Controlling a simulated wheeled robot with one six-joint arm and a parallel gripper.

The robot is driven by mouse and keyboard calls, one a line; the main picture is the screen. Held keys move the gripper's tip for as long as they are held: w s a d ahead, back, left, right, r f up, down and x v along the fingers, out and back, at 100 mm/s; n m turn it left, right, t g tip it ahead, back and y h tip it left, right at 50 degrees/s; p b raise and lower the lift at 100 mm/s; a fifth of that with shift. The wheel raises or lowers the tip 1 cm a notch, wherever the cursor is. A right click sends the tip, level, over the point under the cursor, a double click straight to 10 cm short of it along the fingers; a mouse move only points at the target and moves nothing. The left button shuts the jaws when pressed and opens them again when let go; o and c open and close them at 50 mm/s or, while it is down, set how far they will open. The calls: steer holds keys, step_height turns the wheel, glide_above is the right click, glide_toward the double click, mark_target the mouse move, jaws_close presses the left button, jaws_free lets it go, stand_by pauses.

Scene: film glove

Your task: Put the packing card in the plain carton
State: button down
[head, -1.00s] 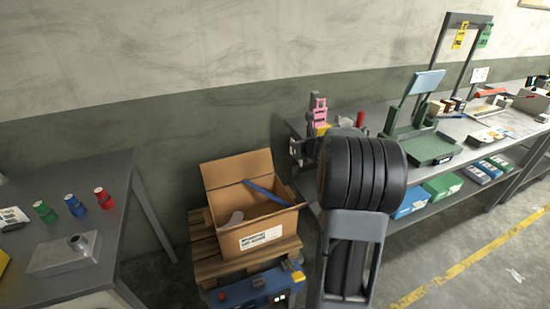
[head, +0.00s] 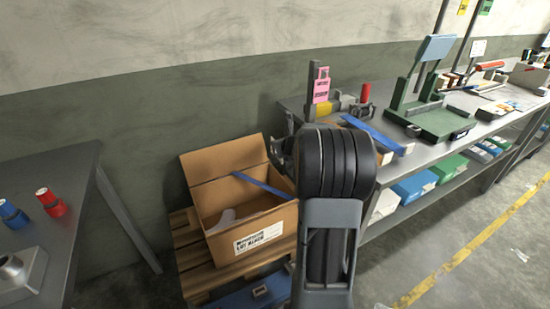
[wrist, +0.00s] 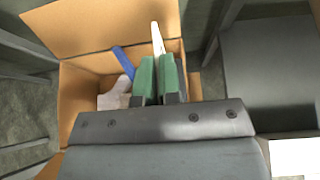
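An open cardboard carton (head: 218,231) with a printed white label on its front stands on a wooden pallet. A blue strip (head: 262,186) lies across its opening and a pale piece (head: 228,215) lies inside. In the wrist view, the carton (wrist: 76,90) is under and beyond my gripper (wrist: 160,62). Its green-padded fingers are close together on a thin white card (wrist: 158,38), seen nearly edge-on, which sticks out past the tips towards the carton's back flap. In the head view, my arm hides most of the gripper and the card, at the carton's right side.
A grey workbench (head: 384,166) with fixtures stands right of the carton, with bins on its lower shelf. Another table (head: 75,190) with red and blue items is at left.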

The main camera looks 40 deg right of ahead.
mark_target(280, 162)
steer(key=shift+w+f+b, duration=0.2)
steer(key=shift+f+b, duration=0.2)
steer(key=shift+f, duration=0.6)
steer(key=shift+s, duration=0.1)
steer(key=shift+f, duration=0.15)
steer(key=shift+f+b, duration=2.35)
steer(key=shift+b, duration=0.15)
